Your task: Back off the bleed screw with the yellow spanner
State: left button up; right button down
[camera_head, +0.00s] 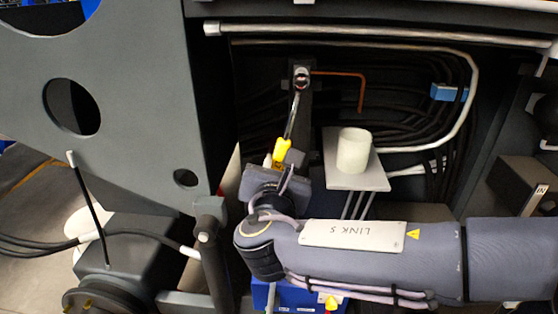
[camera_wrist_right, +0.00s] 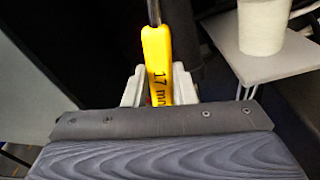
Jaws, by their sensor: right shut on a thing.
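The yellow spanner (camera_head: 282,149) has a yellow handle and a thin metal shank that runs up to a bright metal fitting. In the wrist view its handle (camera_wrist_right: 157,55) reads "17 mm". My right gripper (camera_head: 274,162) is shut on the lower handle, with a pale finger on each side in the wrist view (camera_wrist_right: 158,92). The bleed screw (camera_head: 302,77) appears to be this fitting, on top of a dark upright block. The spanner's head meets it there; I cannot tell how fully it is seated. The spanner's head is outside the wrist view. My left gripper is not in view.
A copper pipe (camera_head: 345,74) runs right from the fitting, then bends down. A small grey platform (camera_head: 341,181) with a white cup (camera_head: 354,152) stands just right of the gripper. A grey chassis plate (camera_head: 140,70) stands left. Dark hoses and a silver pipe (camera_head: 440,138) lie behind.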

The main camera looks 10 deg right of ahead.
jog(key=v, duration=0.6)
jog(key=shift+s+f, duration=0.25)
jog(key=shift+w, duration=0.1)
dwell(1.1)
